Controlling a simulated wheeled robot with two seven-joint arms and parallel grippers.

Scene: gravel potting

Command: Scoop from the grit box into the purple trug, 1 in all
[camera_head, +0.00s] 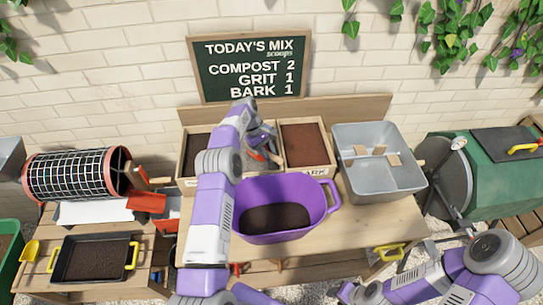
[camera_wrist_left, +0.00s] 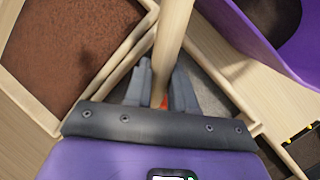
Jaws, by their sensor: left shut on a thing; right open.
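My left gripper (camera_head: 262,140) is over the middle box, the grit box (camera_wrist_left: 215,75), mostly hidden by my arm in the head view. In the left wrist view the gripper (camera_wrist_left: 162,85) is shut on the wooden handle (camera_wrist_left: 173,35) of a scoop. A bit of the scoop's red-orange part (camera_head: 256,156) shows below the fingers; whether it holds grit is hidden. The purple trug (camera_head: 328,200) stands in front of the boxes with dark material inside; its rim also shows in the left wrist view (camera_wrist_left: 245,40). My right gripper (camera_head: 347,291) is low at the bottom right, away from the bench.
The bark box (camera_head: 306,144) is right of the grit box, the compost box (camera_head: 197,143) left. A grey tub (camera_head: 370,185) stands right of the trug. A mesh drum (camera_head: 75,174) and a black tray (camera_head: 93,259) are at left. A chalkboard (camera_head: 250,66) reads grit 1.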

